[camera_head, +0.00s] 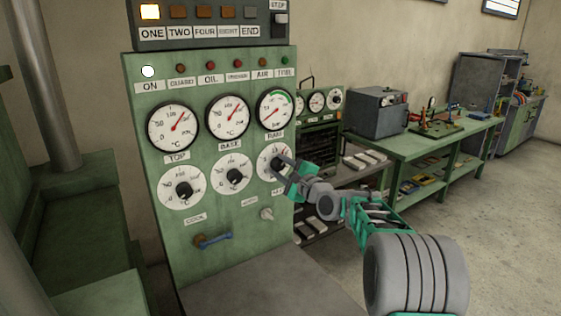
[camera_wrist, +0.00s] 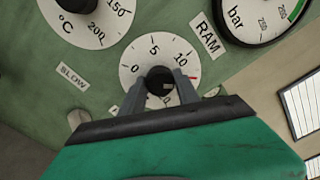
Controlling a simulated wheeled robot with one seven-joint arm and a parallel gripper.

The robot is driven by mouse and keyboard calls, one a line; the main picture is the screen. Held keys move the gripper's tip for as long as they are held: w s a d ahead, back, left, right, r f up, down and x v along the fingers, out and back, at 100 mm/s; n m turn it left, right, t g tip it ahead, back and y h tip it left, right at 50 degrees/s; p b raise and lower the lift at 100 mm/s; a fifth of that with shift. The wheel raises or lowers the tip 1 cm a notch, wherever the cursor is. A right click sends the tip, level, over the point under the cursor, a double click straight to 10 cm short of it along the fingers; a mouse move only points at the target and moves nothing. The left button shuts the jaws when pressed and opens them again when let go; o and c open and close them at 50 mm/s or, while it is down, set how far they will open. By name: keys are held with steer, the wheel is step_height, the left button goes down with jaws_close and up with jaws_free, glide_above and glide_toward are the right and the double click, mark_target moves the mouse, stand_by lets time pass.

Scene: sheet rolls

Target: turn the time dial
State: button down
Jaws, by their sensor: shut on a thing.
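The green control panel (camera_head: 160,225) carries a row of three white dials with black knobs below three gauges. The time dial (camera_head: 266,160) is likely the rightmost of these, under the RAM gauge; its own label is hidden. In the wrist view this dial (camera_wrist: 137,52) shows the numbers 0, 5 and 10, and a red mark at its right side. My gripper (camera_head: 281,162) is at this dial, and in the wrist view its two fingers (camera_wrist: 164,88) are shut on the black knob (camera_wrist: 160,78), one on each side.
The RAM gauge (camera_head: 275,110) is just above the dial. A small light knob (camera_head: 266,214) and a blue handle (camera_head: 213,240) are lower on the panel. A green workbench (camera_head: 420,150) with a grey box (camera_head: 376,112) stands to the right. Open floor (camera_head: 500,200) lies at the right.

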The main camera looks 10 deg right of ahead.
steer(key=shift+m+p, duration=1.05)
steer(key=shift+m, duration=0.45)
steer(key=shift+f, duration=0.1)
steer(key=c, duration=0.9)
jaws_free()
steer(key=shift+s, duration=0.1)
steer(key=b+v, duration=0.2)
steer(key=v, duration=0.5)
steer(key=shift+s+d, duration=0.15)
steer(key=shift+s, duration=0.15)
